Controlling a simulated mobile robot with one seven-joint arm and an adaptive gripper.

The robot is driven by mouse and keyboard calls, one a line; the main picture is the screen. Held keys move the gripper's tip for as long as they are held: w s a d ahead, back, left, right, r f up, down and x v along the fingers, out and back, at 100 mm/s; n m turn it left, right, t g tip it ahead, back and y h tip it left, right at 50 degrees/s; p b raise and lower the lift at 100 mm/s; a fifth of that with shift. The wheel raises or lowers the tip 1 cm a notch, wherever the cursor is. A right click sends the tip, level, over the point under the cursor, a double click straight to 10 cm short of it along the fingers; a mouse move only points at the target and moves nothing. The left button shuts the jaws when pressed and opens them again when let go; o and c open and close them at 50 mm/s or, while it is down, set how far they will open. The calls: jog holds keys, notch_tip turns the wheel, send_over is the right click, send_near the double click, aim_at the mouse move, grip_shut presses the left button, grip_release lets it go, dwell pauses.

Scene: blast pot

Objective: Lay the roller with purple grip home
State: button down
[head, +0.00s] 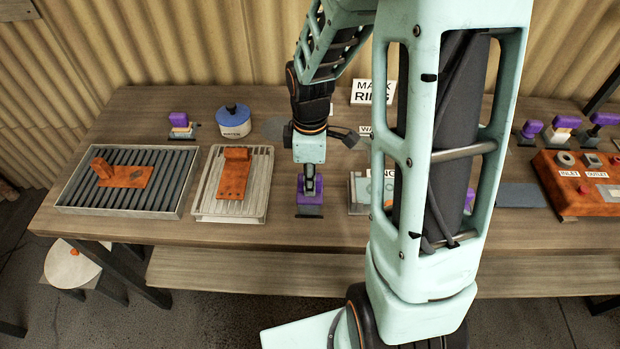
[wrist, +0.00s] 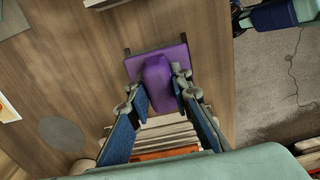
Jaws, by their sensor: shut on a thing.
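My gripper (head: 310,180) is shut on a purple grip that rises from a flat purple plate. The held purple-grip piece (head: 310,199) is over the middle of the bench, right of the slatted tray. In the wrist view my fingers (wrist: 160,92) close on both sides of the purple grip (wrist: 157,82), and small dark ends stick out past the plate's far corners. Its underside is hidden, so I cannot tell whether it is a roller or touches the bench. Another purple-topped piece (head: 179,122) stands at the back left.
A dark-barred rack (head: 64,207) and a light slatted tray (head: 205,213) each carry an orange-brown piece. A blue-lidded pot (head: 234,120) and a "MASK RING" sign (head: 374,92) stand behind. An orange box (head: 590,203) and several purple-topped pieces are at right.

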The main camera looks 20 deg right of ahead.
jog(key=shift+f, duration=0.15)
jog(key=c, duration=1.7)
grip_release()
jog(key=shift+o, duration=0.2)
notch_tip(320, 180, up, 12)
jog(key=shift+w, duration=0.1)
